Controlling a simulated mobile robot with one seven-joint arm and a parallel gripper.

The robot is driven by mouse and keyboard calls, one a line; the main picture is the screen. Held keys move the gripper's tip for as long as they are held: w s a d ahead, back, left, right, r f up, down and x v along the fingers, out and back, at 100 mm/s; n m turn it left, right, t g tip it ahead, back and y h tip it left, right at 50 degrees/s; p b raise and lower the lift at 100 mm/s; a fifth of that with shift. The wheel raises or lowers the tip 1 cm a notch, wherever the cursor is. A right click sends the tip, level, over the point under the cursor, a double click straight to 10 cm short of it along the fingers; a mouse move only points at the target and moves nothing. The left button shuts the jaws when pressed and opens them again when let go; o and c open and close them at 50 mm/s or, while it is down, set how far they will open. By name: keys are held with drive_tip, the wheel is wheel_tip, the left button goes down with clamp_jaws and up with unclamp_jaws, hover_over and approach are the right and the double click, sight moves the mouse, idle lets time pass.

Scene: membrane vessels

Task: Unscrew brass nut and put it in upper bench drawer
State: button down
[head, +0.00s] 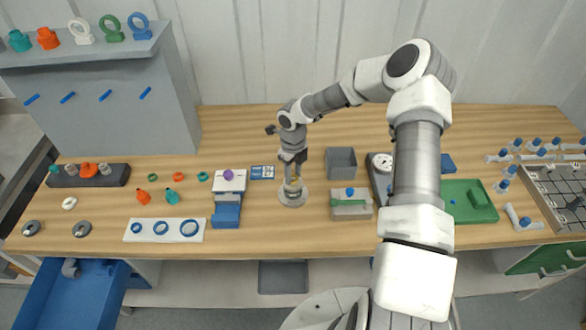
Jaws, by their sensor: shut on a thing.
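My gripper (293,180) points down over a round metal base (292,198) near the middle of the bench. Its jaws are shut on the brass nut (293,188), a small yellowish part just above the base. The fingers partly hide the nut, and I cannot tell whether it still touches the post or thread below. At the lower left, a blue drawer (62,300) stands pulled out below the bench top, with a grey fitting at its back edge. I cannot tell from here whether it is the upper one.
A grey open box (341,163) and a grey block with a green bar (351,204) stand right of the base. A blue-and-white stand (228,200) is on the left. A gauge (382,163) and green tray (468,202) lie further right. Rings and fittings crowd the left bench.

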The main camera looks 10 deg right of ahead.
idle(0.3)
drive_tip(key=shift+r, duration=0.2)
drive_tip(key=shift+r, duration=1.55)
